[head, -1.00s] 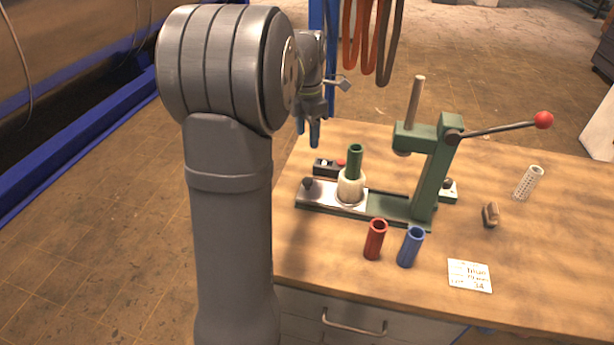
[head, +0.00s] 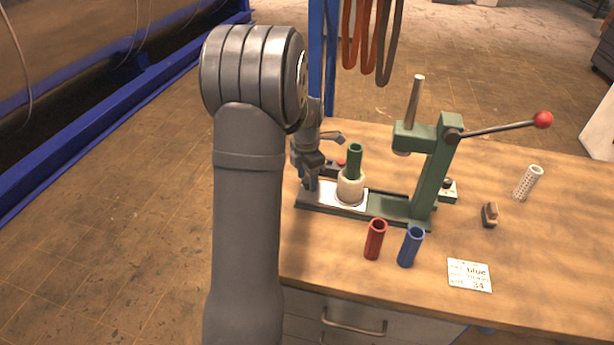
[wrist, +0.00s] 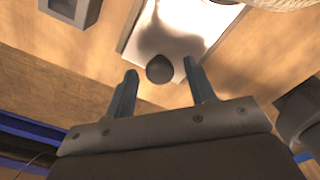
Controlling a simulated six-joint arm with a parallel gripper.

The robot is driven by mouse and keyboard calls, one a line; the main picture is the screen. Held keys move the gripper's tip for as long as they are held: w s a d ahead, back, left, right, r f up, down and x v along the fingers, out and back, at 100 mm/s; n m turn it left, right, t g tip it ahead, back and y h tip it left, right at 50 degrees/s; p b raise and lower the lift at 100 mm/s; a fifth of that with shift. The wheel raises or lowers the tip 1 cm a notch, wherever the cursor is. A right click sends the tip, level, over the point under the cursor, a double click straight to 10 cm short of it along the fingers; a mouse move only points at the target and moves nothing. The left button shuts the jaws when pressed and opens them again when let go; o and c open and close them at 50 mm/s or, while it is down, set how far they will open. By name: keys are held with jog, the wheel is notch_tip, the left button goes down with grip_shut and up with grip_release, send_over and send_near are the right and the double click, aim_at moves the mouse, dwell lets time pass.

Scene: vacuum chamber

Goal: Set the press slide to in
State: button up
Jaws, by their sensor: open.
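The green arbor press (head: 437,165) stands on the bench. Its silver slide plate (head: 325,195) sits toward the left end of the base, left of the press column and not under the ram. A cream round holder (head: 351,189) with a green tube (head: 354,160) upright in it stands on the slide. The slide's dark round knob (wrist: 159,69) shows at the plate's end in the wrist view; in the head view my gripper hides it. My gripper (head: 310,186) is open, pointing down at the knob. In the wrist view its fingertips (wrist: 160,67) appear on either side of the knob; contact is unclear.
A red tube (head: 375,240) and a blue tube (head: 411,247) stand in front of the press. A label card (head: 469,275), a brush-like block (head: 490,215) and a white perforated tube (head: 528,183) are to the right. A small dark box (head: 332,169) sits behind the slide.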

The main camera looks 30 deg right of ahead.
grip_shut()
jog(key=s+d, duration=0.8)
jog(key=shift+d+r, duration=0.1)
jog(key=shift+s, duration=0.1)
dwell(0.3)
grip_release()
notch_tip(320, 180, up, 17)
jog(key=shift+r, duration=0.2)
dwell(0.4)
dwell(0.4)
